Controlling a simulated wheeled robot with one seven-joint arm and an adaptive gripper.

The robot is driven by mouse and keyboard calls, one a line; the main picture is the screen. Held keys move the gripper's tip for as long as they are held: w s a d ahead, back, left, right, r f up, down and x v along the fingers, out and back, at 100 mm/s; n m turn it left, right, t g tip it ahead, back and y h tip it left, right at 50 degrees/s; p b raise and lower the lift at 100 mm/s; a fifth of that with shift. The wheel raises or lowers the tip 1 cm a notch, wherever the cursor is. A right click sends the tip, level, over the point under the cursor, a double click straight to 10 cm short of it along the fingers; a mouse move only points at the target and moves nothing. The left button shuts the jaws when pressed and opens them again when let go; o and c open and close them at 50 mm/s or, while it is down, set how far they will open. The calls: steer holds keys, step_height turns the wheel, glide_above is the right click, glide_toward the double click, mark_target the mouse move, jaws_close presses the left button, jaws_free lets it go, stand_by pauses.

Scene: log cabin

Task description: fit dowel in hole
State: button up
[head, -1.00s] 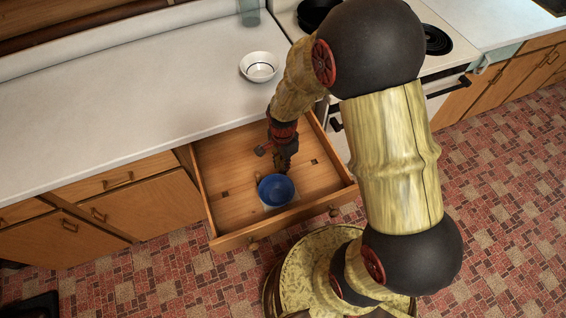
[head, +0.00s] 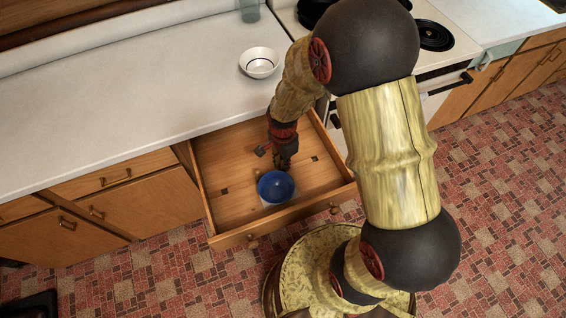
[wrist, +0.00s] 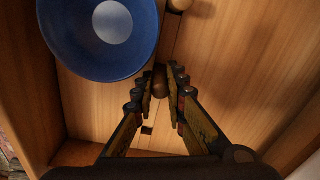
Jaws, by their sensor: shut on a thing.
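My gripper (wrist: 162,88) is inside the open wooden drawer (head: 232,238), pointing down beside a blue bowl. In the wrist view its fingers are close together around a small brown wooden piece, which looks like the dowel (wrist: 159,78). Fingers partly hide it. In the head view the gripper (head: 284,162) is just behind the bowl, and the dowel cannot be made out. A dark square hole (wrist: 147,130) shows in the drawer floor below the fingertips in the wrist view. Dark square marks also show at the left (head: 225,190) and right (head: 315,158) of the drawer.
The blue bowl (head: 276,187) stands in the drawer near its front, close to the gripper. A round wooden knob (wrist: 180,4) shows at the wrist view's top edge. A white bowl (head: 259,62) and a glass (head: 249,10) stand on the counter (head: 120,110).

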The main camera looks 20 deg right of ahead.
steer(key=o, duration=0.9)
step_height(320, 180, up, 12)
stand_by(0.3)
stand_by(0.4)
